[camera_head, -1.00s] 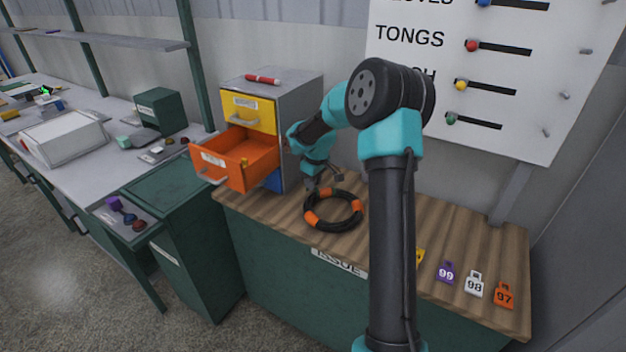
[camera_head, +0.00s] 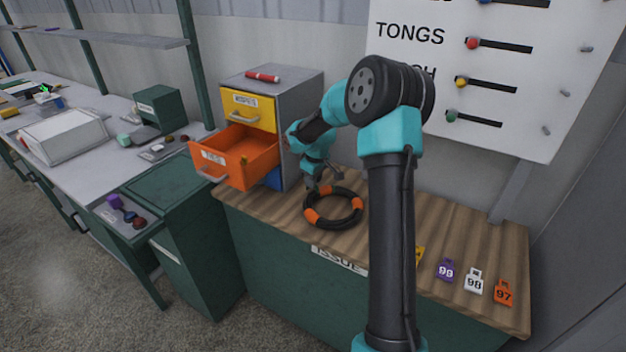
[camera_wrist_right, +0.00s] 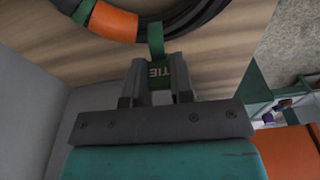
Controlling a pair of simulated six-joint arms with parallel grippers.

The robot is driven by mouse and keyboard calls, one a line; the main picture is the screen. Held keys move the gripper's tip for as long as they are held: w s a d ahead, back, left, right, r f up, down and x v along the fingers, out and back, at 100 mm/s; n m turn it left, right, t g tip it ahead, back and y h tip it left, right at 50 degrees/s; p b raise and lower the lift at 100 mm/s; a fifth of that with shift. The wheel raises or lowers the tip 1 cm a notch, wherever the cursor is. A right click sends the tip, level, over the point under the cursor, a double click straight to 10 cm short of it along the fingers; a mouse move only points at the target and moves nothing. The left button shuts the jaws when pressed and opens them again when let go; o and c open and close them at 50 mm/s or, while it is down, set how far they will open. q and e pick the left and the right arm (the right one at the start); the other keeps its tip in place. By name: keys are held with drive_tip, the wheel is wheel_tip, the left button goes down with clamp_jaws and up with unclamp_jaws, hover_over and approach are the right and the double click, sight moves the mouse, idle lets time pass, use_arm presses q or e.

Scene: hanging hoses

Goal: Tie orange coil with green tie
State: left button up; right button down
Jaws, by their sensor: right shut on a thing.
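The coil (camera_head: 349,222) is a black hose ring with orange bands, lying flat on the wooden bench top. My right gripper (camera_head: 322,187) is at its back edge. In the right wrist view the coil (camera_wrist_right: 205,17) runs along the top, with an orange band (camera_wrist_right: 112,21) at left. There my right gripper (camera_wrist_right: 156,85) is shut on a green tie (camera_wrist_right: 157,42) with lettering on it. The tie's far end reaches up to the coil's edge; I cannot tell whether it goes around. A small green patch shows beside the orange band. My left gripper is not in view.
A drawer cabinet (camera_head: 300,95) with an open orange drawer (camera_head: 245,160) stands left of my right gripper. Numbered tags, such as a purple one (camera_head: 446,270), lie at the bench's right front. The bench top (camera_head: 455,225) between is mostly clear. A pegboard sign (camera_head: 500,60) hangs behind.

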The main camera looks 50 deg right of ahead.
drive_tip(key=shift+f, duration=1.75)
idle(1.1)
drive_tip(key=c, duration=0.9)
unclamp_jaws()
drive_tip(key=shift+r, duration=0.1)
wheel_tip(320, 180, up, 17)
drive_tip(key=s, duration=0.2)
drive_tip(key=shift+d, duration=0.15)
